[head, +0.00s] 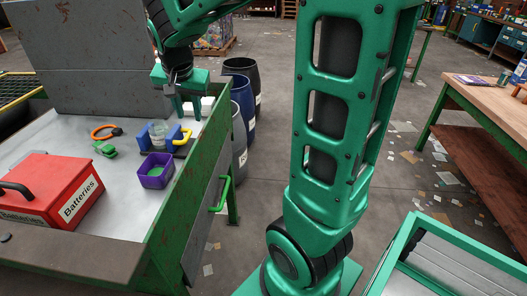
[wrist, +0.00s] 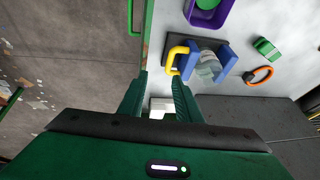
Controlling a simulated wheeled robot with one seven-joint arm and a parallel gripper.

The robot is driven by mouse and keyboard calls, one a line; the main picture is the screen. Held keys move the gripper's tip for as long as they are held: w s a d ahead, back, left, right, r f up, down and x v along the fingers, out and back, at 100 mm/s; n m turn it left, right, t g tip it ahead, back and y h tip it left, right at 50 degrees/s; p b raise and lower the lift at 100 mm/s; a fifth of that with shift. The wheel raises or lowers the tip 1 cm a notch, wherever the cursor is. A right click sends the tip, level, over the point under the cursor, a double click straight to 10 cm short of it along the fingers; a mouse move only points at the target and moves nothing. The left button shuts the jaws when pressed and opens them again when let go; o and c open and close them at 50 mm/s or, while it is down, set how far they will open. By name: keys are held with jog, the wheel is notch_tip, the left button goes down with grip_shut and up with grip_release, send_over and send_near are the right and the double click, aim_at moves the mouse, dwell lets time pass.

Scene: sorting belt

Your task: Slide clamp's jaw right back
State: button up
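The clamp has two blue jaws (head: 175,133) on a dark base and a yellow handle (head: 184,142) on its right side. A clear glass jar (head: 158,131) stands between the jaws. In the wrist view the clamp's blue jaw (wrist: 226,62), yellow handle (wrist: 174,55) and jar (wrist: 208,67) show ahead and to the right of the fingers. My gripper (head: 187,111) is above the table just behind the clamp. In the wrist view my gripper (wrist: 159,82) is open and empty, with its right fingertip near the handle in the picture; I cannot tell whether they touch.
A purple bin (head: 157,172) with something green inside stands in front of the clamp. Barrels (head: 242,100) stand beyond the table's right edge.

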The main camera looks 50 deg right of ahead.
jog(key=s+d+f+n+g+y, duration=0.1)
jog(key=s+d+f, duration=0.1)
jog(key=s, duration=1)
jog(key=s+d+f+n+g+y, duration=0.1)
jog(key=s+d+f+n+g, duration=0.1)
jog(key=s, duration=1)
jog(key=shift+s+d+f, duration=0.2)
jog(key=shift+s+d, duration=0.2)
jog(key=shift+d, duration=0.15)
jog(key=m+t+h, duration=0.2)
jog(key=m+t, duration=0.1)
send_near(187, 135)
jog(key=x, duration=0.7)
jog(key=shift+w+d+f, duration=0.1)
jog(key=shift+f, duration=0.3)
jog(key=shift+c, duration=0.7)
